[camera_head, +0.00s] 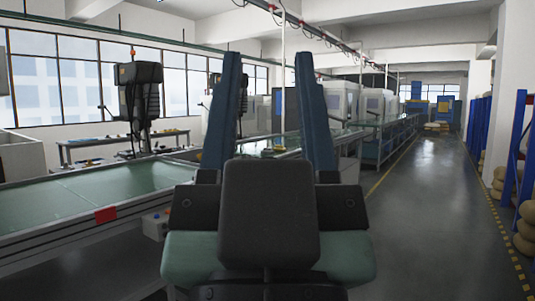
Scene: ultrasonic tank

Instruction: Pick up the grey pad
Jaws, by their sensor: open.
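My gripper (268,57) stands in the middle of the view with its two blue fingers upright and wide apart. It is open, and nothing shows held between the fingers. The dark block and pale green parts below the fingers are mine. I cannot make out a grey pad anywhere in this view. My arm and gripper hide part of the benches and floor behind them.
A long green-topped bench (95,198) with a red tag (106,214) runs along the left. A dark machine (140,95) stands behind it. Blue racks (514,150) with sacks (526,228) line the right. The grey floor aisle (430,220) is clear.

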